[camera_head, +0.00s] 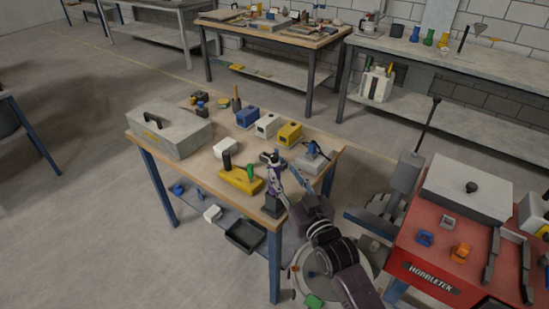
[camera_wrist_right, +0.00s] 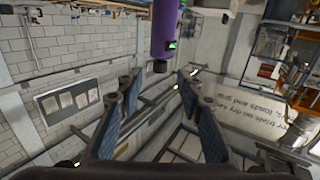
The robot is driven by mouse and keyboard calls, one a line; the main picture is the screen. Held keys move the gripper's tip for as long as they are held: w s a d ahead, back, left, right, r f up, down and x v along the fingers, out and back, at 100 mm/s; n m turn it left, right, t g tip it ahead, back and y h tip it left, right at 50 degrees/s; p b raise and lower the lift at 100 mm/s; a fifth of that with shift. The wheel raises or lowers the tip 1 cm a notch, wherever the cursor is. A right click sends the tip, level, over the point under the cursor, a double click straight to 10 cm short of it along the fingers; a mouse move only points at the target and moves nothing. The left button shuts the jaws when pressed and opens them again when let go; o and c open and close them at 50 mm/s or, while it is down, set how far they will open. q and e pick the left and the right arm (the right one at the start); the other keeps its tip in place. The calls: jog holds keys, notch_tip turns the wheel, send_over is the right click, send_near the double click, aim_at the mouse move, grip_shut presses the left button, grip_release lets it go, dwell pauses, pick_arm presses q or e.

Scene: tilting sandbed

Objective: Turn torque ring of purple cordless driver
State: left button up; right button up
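The purple cordless driver (camera_wrist_right: 167,28) shows in the right wrist view at the top middle, with a dark tip pointing down. It appears beyond and between my right fingertips, and no finger is seen closed on it. My right gripper (camera_wrist_right: 157,84) is open, its two blue-padded fingers wide apart. In the head view my right gripper (camera_head: 289,172) is over the right front corner of the wooden table (camera_head: 200,168). There the driver is hard to separate from the purple parts of my gripper. The torque ring cannot be made out. My left gripper is not in view.
The table holds a grey toolbox (camera_head: 168,132), a yellow tool base (camera_head: 238,180), a blue box (camera_head: 247,116), a white box (camera_head: 267,124) and a yellow box (camera_head: 290,133). A red cabinet (camera_head: 455,255) stands at the right. Clear floor lies at the left.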

aim_at(276, 160)
jog(key=shift+w+a+r, duration=0.15)
jog(key=shift+w, duration=0.2)
jog(key=shift+p+x, duration=0.7)
jog(key=shift+x, duration=2.75)
grip_shut()
